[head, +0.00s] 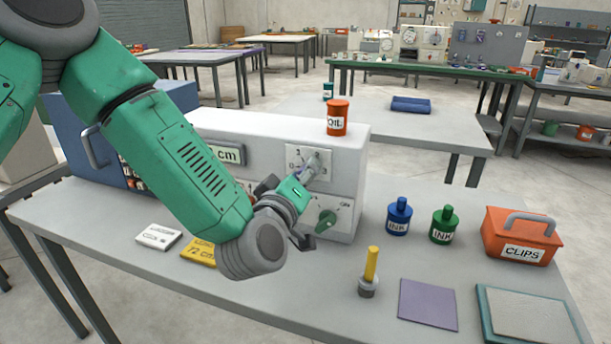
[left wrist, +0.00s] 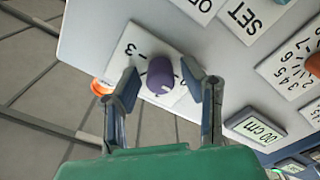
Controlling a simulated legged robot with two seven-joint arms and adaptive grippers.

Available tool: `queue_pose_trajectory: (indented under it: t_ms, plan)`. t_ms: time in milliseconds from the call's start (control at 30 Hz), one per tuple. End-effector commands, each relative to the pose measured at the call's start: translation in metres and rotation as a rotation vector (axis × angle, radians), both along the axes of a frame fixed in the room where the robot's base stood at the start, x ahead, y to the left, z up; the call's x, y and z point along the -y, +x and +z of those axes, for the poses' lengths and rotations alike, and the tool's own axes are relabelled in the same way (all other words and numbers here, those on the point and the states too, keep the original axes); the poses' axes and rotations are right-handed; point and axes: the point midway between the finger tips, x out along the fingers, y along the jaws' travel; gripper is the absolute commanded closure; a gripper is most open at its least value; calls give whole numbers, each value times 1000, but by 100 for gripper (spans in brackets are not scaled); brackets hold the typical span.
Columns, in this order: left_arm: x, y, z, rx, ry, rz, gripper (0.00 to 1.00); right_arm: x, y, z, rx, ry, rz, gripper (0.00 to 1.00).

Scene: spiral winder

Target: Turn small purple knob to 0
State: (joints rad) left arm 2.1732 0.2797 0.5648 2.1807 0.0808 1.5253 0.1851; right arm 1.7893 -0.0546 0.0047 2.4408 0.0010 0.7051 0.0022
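The small purple knob (left wrist: 161,75) sits on a white dial plate (left wrist: 133,47) on the machine's front, and a 3 shows on the plate. In the head view the plate (head: 296,152) shows a 3 at the top and a 0 at the left. My left gripper (head: 310,170) is at this plate and hides most of the knob there. In the left wrist view my left gripper (left wrist: 164,80) is open, with one finger on each side of the knob. The right finger is close to it; contact is unclear. The knob's pointing direction is not readable. My right gripper is out of view.
A green knob (head: 326,219) on an ON plate lies just below. An orange OIL can (head: 338,118) stands on the white machine (head: 350,150). A yellow-handled tool (head: 370,270), ink bottles (head: 399,217) and an orange CLIPS box (head: 521,236) stand to the right.

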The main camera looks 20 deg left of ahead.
Motion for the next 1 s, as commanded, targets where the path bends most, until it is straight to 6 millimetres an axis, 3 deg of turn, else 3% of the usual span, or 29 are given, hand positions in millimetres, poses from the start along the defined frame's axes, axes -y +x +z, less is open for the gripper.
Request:
queue_pose_trajectory:
  t_ms: [367, 733, 1000]
  plan:
    - [1, -4, -3, -8, 2, -4, 58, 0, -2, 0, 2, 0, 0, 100]
    - [-1, -61, -4, -8, 1, -6, 58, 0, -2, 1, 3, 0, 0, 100]
    - [-3, -75, -4, -6, 1, -3, 58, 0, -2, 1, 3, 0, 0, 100]
